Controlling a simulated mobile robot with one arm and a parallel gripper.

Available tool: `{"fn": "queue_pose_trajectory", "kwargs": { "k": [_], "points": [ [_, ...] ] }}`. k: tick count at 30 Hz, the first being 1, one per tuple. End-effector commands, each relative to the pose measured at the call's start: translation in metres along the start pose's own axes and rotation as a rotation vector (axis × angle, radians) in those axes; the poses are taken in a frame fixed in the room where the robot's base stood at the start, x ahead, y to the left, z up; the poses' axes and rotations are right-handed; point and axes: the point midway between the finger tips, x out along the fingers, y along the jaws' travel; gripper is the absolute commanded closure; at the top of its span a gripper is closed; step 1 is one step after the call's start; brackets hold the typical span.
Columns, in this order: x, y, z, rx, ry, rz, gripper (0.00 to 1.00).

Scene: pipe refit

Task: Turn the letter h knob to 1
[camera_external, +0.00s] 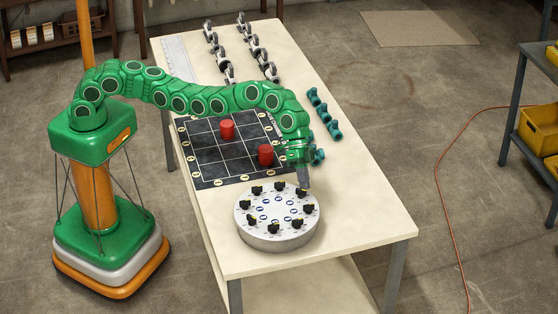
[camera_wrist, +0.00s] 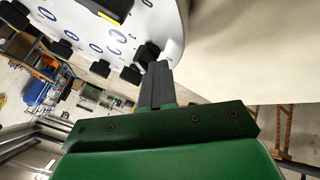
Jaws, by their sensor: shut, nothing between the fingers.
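A round white dial plate (camera_external: 268,238) with several black knobs in a ring stands on the near end of the table. Blue ring-shaped marks sit on its face; the letters are too small to read, so I cannot tell which knob is h. My gripper (camera_external: 304,186) is at the plate's far right edge, its fingers pointing down. In the wrist view my gripper (camera_wrist: 157,72) is shut with nothing held. Its tips are close to one black knob (camera_wrist: 148,52) at the plate's rim; I cannot tell whether they touch it.
A black grid mat (camera_external: 207,178) with two red cylinders, one a red cylinder (camera_external: 227,129), lies behind the plate. Teal parts (camera_external: 325,112) and grey-white parts (camera_external: 255,50) line the table (camera_external: 345,215). The table's near right corner is clear.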

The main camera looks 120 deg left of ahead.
Motion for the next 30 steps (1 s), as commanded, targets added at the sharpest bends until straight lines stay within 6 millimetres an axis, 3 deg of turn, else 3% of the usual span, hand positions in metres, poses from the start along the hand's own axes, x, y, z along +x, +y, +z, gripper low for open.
{"fn": "queue_pose_trajectory", "kwargs": {
  "k": [3, 30],
  "points": [
    [0.0041, 0.0075, 0.0016, 0.03, -0.023, 0.022, 1.0],
    [0.0122, 0.0126, -0.0026, 0.086, -0.059, 0.058, 1.0]
  ]
}}
